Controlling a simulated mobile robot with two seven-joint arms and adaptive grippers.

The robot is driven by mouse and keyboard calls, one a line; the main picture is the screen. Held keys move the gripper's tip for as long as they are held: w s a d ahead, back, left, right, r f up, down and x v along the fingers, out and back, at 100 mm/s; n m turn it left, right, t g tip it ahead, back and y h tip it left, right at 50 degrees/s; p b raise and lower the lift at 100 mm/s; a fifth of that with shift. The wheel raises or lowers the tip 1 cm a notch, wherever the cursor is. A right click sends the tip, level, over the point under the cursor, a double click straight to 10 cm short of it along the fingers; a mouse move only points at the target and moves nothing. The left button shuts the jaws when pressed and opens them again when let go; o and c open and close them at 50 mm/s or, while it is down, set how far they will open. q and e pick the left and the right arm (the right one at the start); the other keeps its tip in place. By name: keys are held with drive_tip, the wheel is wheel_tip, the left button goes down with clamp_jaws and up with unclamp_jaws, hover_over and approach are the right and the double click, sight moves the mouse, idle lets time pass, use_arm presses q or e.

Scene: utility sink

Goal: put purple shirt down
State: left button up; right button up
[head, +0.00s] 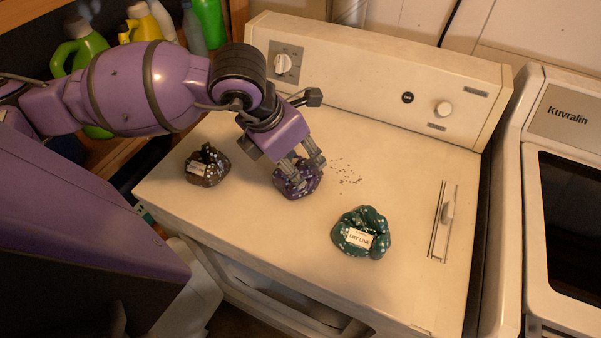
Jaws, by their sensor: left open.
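The purple shirt (297,184) is a crumpled, speckled bundle on the white machine top, near its middle. My left gripper (304,176) points down at it, with its open fingers on either side of the bundle's upper part. The fingers hide part of the shirt, and I cannot tell whether they touch it. The shirt appears to rest on the surface. My right gripper is not in view.
A brown bundle (207,167) with a pale label lies to the left, and a green bundle (361,232) labelled "DRY LINE" lies to the right. Bottles (80,48) stand at the back left.

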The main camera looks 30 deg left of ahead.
sight(306, 168)
use_arm(q)
drive_tip(key=shift+x, duration=1.2)
clamp_jaws()
